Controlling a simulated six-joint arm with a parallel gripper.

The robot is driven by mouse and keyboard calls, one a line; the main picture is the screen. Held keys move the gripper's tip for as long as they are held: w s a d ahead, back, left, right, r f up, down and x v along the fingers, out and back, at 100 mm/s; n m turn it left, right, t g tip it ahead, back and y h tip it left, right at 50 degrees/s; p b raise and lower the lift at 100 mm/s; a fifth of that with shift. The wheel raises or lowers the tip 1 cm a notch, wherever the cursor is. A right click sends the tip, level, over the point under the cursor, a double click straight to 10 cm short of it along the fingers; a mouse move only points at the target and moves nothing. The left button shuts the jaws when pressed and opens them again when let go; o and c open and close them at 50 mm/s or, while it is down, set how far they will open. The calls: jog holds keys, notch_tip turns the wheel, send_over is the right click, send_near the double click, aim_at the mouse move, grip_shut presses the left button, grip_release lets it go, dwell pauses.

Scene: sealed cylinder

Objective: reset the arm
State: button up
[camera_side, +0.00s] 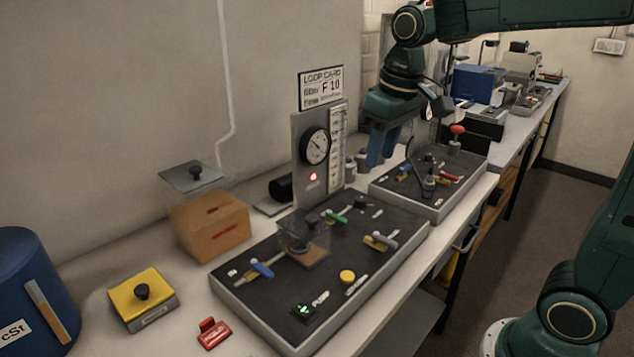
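My gripper (383,148) hangs from the dark green arm at the upper middle, with its blue fingers pointing down. It is above and behind the near end of the rear dark panel (437,203), right of the gauge stand (305,180). Nothing shows held in it. The two fingers appear close together from this angle, and I cannot tell how far apart they are.
The front panel (245,296) carries a clear box (303,240), coloured handles and a yellow button (347,276). An orange box (210,225), yellow block (143,300), red piece (213,334) and blue drum (30,290) stand left. A red-topped post (456,138) rises from the rear panel.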

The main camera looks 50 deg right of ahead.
jog(key=s+a+f+t, duration=0.2)
jog(key=s+f+t, duration=0.1)
jog(key=s, duration=1.3)
jog(key=shift+s, duration=0.15)
jog(key=shift+c, duration=0.2)
